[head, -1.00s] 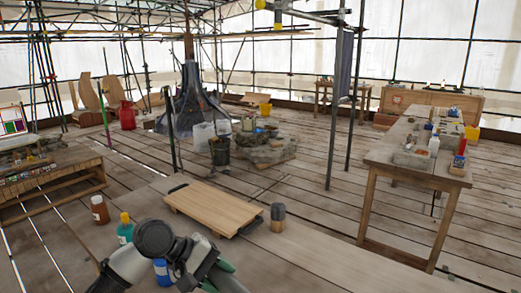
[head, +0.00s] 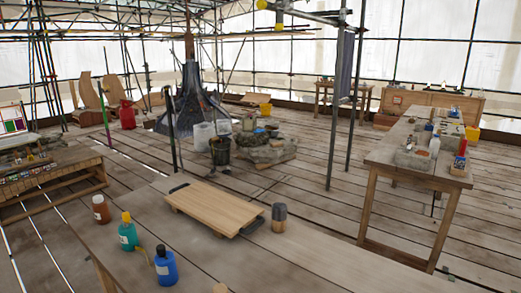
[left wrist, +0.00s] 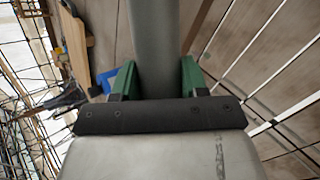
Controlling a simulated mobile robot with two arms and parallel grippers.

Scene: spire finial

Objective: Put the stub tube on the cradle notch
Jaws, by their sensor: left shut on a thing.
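My left gripper (left wrist: 156,80) shows in the left wrist view with its green fingers shut on a smooth grey tube (left wrist: 154,42), which I take to be the stub tube. The tube runs from between the fingers to the top edge of the view, and its far end is out of sight. My left gripper is not in the head view. My right gripper is in neither view. I cannot make out the cradle notch in either view.
A wooden board (head: 213,206) with dark handles lies on the near bench (head: 320,262). A dark-topped jar (head: 279,217) stands to its right. Brown (head: 101,209), teal (head: 128,231) and blue (head: 165,267) bottles stand to its left. A long cluttered table (head: 385,157) is at right.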

